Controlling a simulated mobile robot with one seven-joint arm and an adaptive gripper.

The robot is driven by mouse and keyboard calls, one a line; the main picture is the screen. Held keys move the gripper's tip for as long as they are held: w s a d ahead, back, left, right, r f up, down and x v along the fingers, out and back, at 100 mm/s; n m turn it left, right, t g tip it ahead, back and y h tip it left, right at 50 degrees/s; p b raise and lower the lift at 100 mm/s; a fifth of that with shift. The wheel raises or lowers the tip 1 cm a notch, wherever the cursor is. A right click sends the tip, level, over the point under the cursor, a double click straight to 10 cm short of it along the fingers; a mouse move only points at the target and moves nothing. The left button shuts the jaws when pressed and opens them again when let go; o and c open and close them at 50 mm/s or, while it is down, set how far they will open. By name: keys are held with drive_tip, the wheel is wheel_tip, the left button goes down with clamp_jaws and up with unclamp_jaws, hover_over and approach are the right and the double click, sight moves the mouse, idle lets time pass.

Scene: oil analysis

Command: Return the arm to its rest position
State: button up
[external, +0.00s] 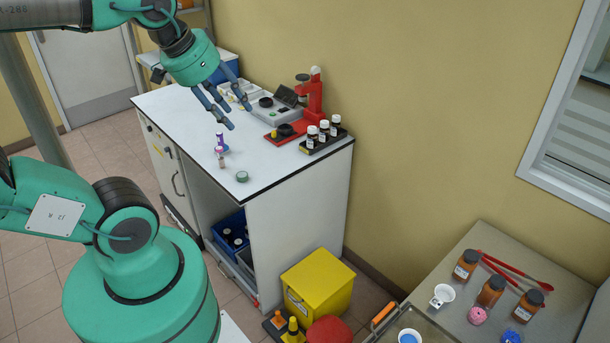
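My arm is teal with dark joints and reaches in from the upper left of the external view. My gripper (229,112) hangs over the white-topped bench (180,104), pointing down and to the right. Its dark blue-grey fingers are spread apart, with nothing visible between them. The fingertips appear above the bench top; the exact height is hard to tell. My teal base stands at the lower left.
A red instrument (313,97), a grey device (262,107) and a rack of dark bottles (323,137) stand at the bench's back. A purple-capped vial (220,142) and green roll (242,176) are nearer. A yellow bin (317,286) stands on the floor.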

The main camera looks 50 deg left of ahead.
drive_tip(key=shift+f, duration=0.1)
wheel_tip(320, 180, down, 8)
drive_tip(key=b, duration=0.8)
drive_tip(key=shift+f+b, duration=0.2)
drive_tip(key=shift+b, duration=0.15)
